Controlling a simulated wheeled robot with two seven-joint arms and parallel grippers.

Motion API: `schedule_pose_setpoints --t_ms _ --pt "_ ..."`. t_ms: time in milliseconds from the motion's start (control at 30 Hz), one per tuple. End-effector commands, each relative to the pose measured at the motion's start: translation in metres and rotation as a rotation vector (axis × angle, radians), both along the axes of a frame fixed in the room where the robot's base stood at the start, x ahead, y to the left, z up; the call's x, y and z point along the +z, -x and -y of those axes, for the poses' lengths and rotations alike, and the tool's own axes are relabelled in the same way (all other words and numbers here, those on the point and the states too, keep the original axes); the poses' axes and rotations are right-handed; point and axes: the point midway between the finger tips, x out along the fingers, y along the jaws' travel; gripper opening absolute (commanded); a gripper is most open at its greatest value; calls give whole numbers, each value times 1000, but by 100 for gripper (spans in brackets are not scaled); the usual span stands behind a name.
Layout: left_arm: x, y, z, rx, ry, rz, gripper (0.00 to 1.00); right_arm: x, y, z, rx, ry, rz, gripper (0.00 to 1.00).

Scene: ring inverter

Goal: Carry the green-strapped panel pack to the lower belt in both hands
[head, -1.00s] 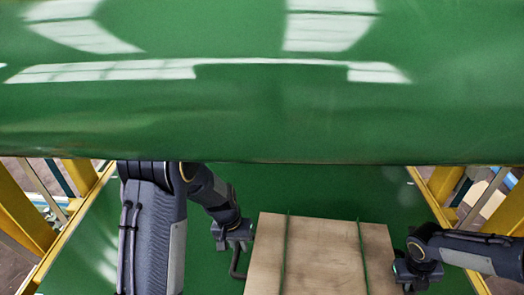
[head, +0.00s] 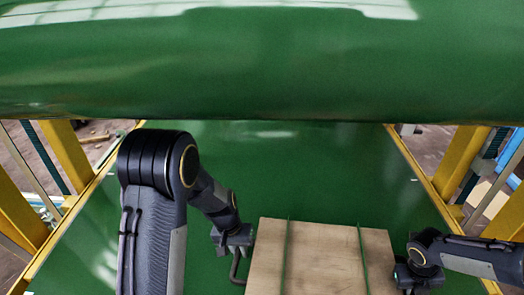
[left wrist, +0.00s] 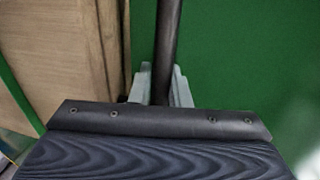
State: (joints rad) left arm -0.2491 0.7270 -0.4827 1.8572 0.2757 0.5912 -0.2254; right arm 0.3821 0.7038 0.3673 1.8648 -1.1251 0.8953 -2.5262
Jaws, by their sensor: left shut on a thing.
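The panel pack (head: 325,262) is a pale wooden slab with two green straps, low in the middle of the head view. Its wood edge and one strap show at the left of the left wrist view (left wrist: 55,50). My left gripper (head: 235,262) is shut on the dark bar handle at the pack's left side; the wrist view shows the bar (left wrist: 167,45) between the grey fingers. My right gripper (head: 403,282) is at the pack's right side; its fingers are hidden. The lower green belt (head: 290,165) spreads beneath and beyond the pack. Any gap under it cannot be judged.
A large glossy green upper belt (head: 260,70) crosses the top of the head view, beyond the pack. Yellow frame posts stand at left (head: 68,155) and right (head: 460,165). Yellow rails edge the lower belt. The belt surface beyond the pack looks clear.

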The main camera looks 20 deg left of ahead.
Motion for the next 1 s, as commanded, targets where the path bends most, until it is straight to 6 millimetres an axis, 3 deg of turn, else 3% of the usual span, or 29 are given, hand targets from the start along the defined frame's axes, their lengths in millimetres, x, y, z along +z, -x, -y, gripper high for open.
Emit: schedule_pose_setpoints --t_ms 33,167,533,667,1000 --pt "0 0 0 0 -1 1 20 -1 0 1 -1 1 0 20" --pt "0 0 0 0 -1 0 37 0 0 0 0 1 0 37" --pt "6 -1 -1 0 1 2 38 0 0 0 0 0 0 38" --pt "24 -1 -4 0 1 5 38 0 0 0 0 0 0 38" --pt "93 1 -17 1 0 5 38 0 0 0 0 0 0 38"
